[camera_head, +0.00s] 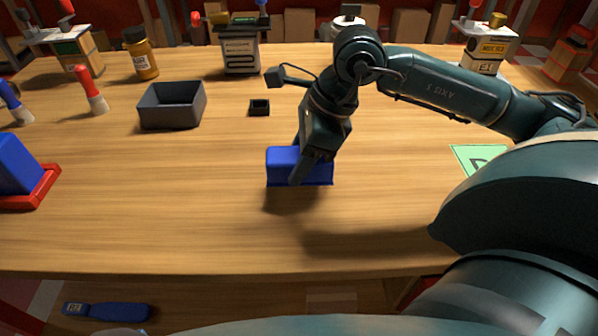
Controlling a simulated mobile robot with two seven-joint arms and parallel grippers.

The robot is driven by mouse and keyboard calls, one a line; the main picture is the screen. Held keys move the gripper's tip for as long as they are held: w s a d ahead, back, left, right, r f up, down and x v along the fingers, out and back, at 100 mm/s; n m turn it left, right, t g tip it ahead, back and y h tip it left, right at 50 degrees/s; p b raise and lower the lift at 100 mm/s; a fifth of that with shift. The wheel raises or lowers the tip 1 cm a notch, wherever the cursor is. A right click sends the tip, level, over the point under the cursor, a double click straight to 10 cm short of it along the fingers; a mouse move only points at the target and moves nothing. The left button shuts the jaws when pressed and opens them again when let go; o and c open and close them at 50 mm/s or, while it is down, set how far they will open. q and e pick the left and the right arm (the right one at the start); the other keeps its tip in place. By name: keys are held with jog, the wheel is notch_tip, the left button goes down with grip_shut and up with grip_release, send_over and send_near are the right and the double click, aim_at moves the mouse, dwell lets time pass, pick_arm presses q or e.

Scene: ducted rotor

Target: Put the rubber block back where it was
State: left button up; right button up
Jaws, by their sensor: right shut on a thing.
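A blue block (281,163), which I take to be the rubber block, is at the middle of the wooden table. My right gripper (304,168) reaches down over it from the right and is shut on it. The near finger covers part of the block's front face. A shadow lies just under and in front of the block; I cannot tell whether it touches the table. Another blue block (14,163) stands in a red tray (42,187) at the left edge, partly cut off by the picture. My left gripper is not in view.
An open dark grey box (172,112) and a small black socket (259,107) stand behind left. A green lettered mat (478,158) lies at right, partly hidden by my arm. Red-handled tool (90,92) and amber bottle (140,55) stand back left. The front middle of the table is clear.

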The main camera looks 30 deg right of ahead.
notch_tip(320, 180, down, 3)
jog(key=shift+f, duration=0.1)
jog(key=shift+b, duration=0.3)
jog(key=shift+f, duration=0.1)
jog(key=o, duration=1)
jog(key=shift+c, duration=0.2)
jog(key=shift+r, duration=0.25)
jog(key=p+v, duration=0.1)
jog(key=v, duration=1)
jog(key=shift+s+d+r+p, duration=0.1)
jog(key=shift+r+p, duration=0.3)
